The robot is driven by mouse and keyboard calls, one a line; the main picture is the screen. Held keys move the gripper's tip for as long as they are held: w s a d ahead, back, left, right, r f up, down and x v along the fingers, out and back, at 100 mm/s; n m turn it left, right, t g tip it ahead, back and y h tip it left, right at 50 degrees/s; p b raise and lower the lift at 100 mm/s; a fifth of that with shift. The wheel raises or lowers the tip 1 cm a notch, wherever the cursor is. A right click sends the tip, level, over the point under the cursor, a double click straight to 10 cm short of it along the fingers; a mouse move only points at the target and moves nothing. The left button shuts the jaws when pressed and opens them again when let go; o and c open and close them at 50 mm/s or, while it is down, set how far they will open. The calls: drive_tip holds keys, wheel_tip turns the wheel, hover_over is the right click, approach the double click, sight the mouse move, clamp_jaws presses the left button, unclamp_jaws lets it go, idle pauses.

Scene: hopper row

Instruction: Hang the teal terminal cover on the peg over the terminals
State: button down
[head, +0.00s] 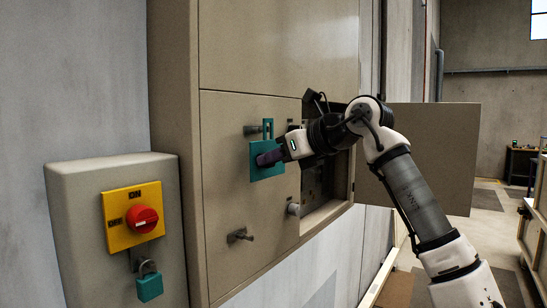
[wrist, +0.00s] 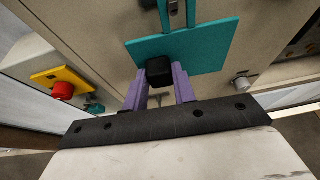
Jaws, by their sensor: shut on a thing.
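The teal terminal cover (head: 257,171) is a flat plate with a slotted tab on top, upright close in front of the beige cabinet panel. It also fills the upper middle of the wrist view (wrist: 205,48). My gripper (head: 268,157) has its purple fingers shut on the cover's black knob (wrist: 159,71). I cannot make out the terminals.
An open cabinet compartment (head: 318,185) lies right of the panel, its door (head: 435,150) swung out behind my arm. A grey knob (head: 293,209) sits near the panel's right edge. A red switch (head: 142,219) on a yellow plate, with a teal padlock (head: 149,287) below, is at left.

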drive_tip(key=shift+s+d, duration=0.8)
drive_tip(key=shift+d, duration=0.3)
drive_tip(key=shift+s+d, duration=0.25)
drive_tip(key=shift+d, duration=0.05)
idle(0.3)
drive_tip(key=c, duration=1.7)
unclamp_jaws()
drive_tip(key=c, duration=0.4)
drive_tip(key=shift+c, duration=0.2)
